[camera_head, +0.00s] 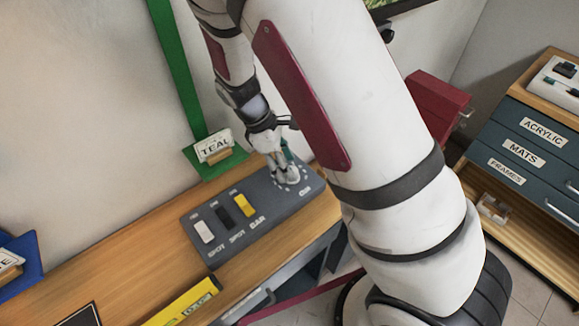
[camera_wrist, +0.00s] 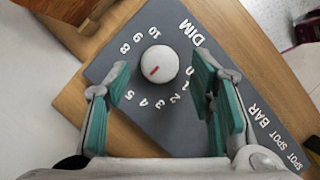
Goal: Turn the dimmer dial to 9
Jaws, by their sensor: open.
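The dimmer dial (camera_wrist: 161,57) is a round white knob on the dark grey switch panel (camera_wrist: 110,65), inside a ring of numbers marked DIM. Its short red mark lies lower left of its centre in the wrist view, roughly toward 4 and 5. The 9 is at the dial's upper left. My gripper (camera_wrist: 160,72) is open, with its teal-padded fingers on either side of the dial and a visible gap to each. In the head view my gripper (camera_head: 284,175) reaches down over the panel's right end and mostly hides the dial.
White (camera_head: 204,231), black (camera_head: 224,217) and yellow (camera_head: 243,205) switches sit on the panel, left of my gripper in the head view. The panel lies on a wooden bench (camera_head: 130,262) by the wall. A green stand labelled TEAL (camera_head: 172,70) is close behind. A yellow level (camera_head: 185,302) lies in front.

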